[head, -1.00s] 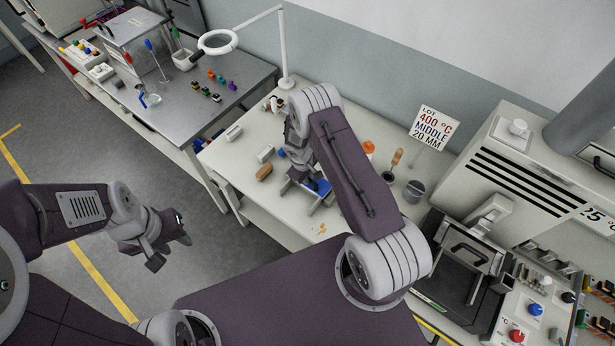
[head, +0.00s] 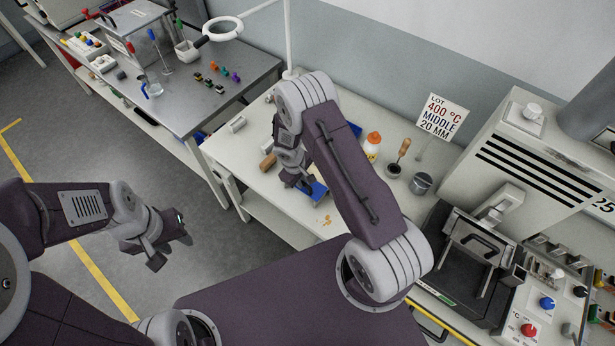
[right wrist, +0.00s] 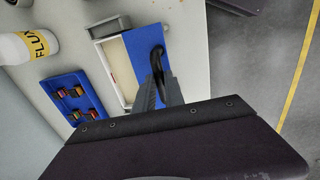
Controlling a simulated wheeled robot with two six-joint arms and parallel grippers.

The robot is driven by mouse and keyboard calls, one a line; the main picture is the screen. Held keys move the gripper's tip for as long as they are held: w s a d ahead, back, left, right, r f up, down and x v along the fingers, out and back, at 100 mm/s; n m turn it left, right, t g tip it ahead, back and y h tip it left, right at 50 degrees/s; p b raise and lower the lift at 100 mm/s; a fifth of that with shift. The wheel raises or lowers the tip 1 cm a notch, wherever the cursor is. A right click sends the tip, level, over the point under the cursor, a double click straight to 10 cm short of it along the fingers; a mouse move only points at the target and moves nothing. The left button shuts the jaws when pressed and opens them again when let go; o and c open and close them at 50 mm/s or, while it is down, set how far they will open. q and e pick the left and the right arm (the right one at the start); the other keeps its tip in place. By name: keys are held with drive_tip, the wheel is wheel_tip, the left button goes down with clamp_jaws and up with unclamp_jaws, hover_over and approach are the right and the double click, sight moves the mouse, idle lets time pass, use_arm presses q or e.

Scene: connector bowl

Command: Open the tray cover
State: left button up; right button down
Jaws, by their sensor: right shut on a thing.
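The tray (right wrist: 112,62) is a pale open-topped box, seen in the right wrist view with its light inside partly showing. Its blue cover (right wrist: 142,42) lies shifted to the right, over only part of the tray. The cover has a black arched handle (right wrist: 157,60). My right gripper (right wrist: 160,90) is shut on this handle. In the head view, the blue cover (head: 318,191) shows beside my right gripper (head: 303,184), and my arm hides much of the tray. My left gripper (head: 170,250) hangs over the floor, away from the bench, with its fingers apart and empty.
A blue parts tray (right wrist: 74,96) with several small connectors lies left of the tray. A flux bottle (right wrist: 28,46) stands beyond it. A grey cup (head: 421,184) and a brush (head: 399,157) stand farther right on the bench. The bench's front edge is close to the tray.

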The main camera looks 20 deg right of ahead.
drive_tip(key=shift+s, duration=0.1)
drive_tip(key=c, duration=1.4)
unclamp_jaws()
drive_tip(key=shift+a, duration=0.15)
use_arm(q)
drive_tip(key=shift+d+f, duration=0.2)
drive_tip(key=shift+f, duration=0.15)
use_arm(e)
drive_tip(key=shift+s+a+r, duration=0.1)
drive_tip(key=shift+r, duration=0.1)
use_arm(q)
drive_tip(key=shift+w+d+f+b, duration=0.1)
drive_tip(key=shift+d+f+b, duration=0.05)
drive_tip(key=shift+f+b, duration=0.2)
use_arm(e)
wheel_tip(320, 180, up, 9)
drive_tip(key=a, duration=0.1)
drive_tip(key=shift+s+a+f, duration=0.2)
drive_tip(key=shift+s, duration=0.25)
